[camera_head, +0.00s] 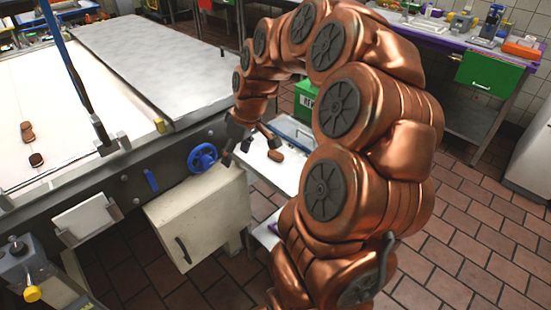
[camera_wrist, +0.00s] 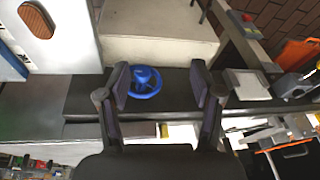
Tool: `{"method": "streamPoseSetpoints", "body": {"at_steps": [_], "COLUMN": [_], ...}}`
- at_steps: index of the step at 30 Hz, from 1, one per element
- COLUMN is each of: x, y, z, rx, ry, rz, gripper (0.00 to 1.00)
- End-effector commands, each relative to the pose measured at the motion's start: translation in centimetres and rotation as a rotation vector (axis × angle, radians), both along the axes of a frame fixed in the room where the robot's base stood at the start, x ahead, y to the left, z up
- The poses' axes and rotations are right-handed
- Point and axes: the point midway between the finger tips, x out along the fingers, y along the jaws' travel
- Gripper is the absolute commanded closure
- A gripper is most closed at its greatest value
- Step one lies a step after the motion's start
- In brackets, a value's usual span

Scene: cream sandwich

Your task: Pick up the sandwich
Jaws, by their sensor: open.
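A brown oval sandwich (camera_head: 275,155) lies on a white surface (camera_head: 290,173) beside my gripper (camera_head: 250,148) in the head view. In the wrist view a brown sandwich (camera_wrist: 36,20) shows at the top left on a white surface, outside the jaws. My gripper (camera_wrist: 159,85) is open and empty, its fingers wide apart, with the blue handwheel (camera_wrist: 145,83) seen between them. More brown sandwiches lie on the pale conveyor belt (camera_head: 75,110) at the left: some close together (camera_head: 27,132) and one nearer (camera_head: 36,159).
The blue handwheel also shows in the head view (camera_head: 203,158) on the conveyor's dark side, above a cream box (camera_head: 200,222). A green crate (camera_head: 304,100) stands behind my gripper. A bench with a green bin (camera_head: 488,74) is at the back right. Tiled floor at the right is clear.

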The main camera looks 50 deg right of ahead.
Motion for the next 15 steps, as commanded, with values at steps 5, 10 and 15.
{"method": "streamPoseSetpoints", "body": {"at_steps": [5,10,15], "x": [1.6,1.3,0.7], "y": [-9.2,-15.9,-19.0], "z": [-3.0,-5.0,-6.1], "rx": [-0.024,-0.063,-0.082], "ry": [-0.072,-0.116,-0.131], "rz": [-0.058,-0.102,-0.123], "gripper": [0.34,0.34,0.34]}}
